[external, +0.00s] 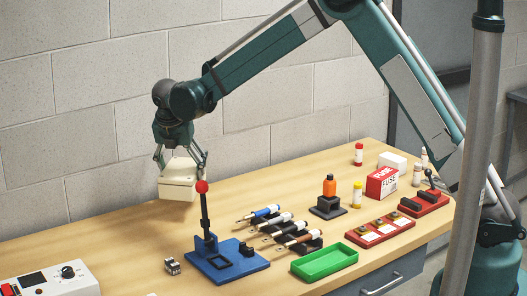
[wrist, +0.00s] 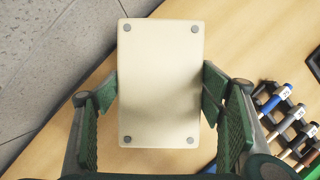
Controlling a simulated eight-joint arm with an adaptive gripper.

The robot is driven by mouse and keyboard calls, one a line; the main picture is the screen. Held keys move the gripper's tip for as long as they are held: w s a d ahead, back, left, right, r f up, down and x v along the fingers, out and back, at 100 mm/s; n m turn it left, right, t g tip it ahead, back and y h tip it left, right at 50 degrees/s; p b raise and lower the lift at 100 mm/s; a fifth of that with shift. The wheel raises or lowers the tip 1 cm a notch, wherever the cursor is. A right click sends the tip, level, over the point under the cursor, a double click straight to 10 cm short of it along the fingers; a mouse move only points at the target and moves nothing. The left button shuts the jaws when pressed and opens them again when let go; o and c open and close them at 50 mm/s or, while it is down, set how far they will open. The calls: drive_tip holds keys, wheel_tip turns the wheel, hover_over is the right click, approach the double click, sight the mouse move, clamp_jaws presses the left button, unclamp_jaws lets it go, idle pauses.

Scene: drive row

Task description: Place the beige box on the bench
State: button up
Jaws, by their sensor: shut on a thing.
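The beige box (external: 178,187) is between the fingers of my gripper (external: 181,165) near the back left of the bench (external: 120,228). In the wrist view the box (wrist: 160,60) shows a flat face with a dark round dot near each corner. The green finger pads of my gripper (wrist: 161,93) press on its two long sides. The box looks level. I cannot tell whether its underside touches the bench or hangs a little above it.
A blue lever press (external: 228,262) with a red knob stands just in front of the box. Several screwdrivers (external: 285,228), a green tray (external: 324,261) and a red fuse box (external: 382,182) are to the right. A white meter (external: 50,283) is front left. The back-left bench is clear.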

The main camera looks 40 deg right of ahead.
sight(182, 179)
drive_tip(key=shift+f, duration=1.8)
drive_tip(key=shift+f, duration=1.9)
drive_tip(key=shift+f, duration=0.15)
drive_tip(key=o, duration=1.1)
drive_tip(key=v, duration=1.2)
drive_tip(key=shift+r, duration=0.2)
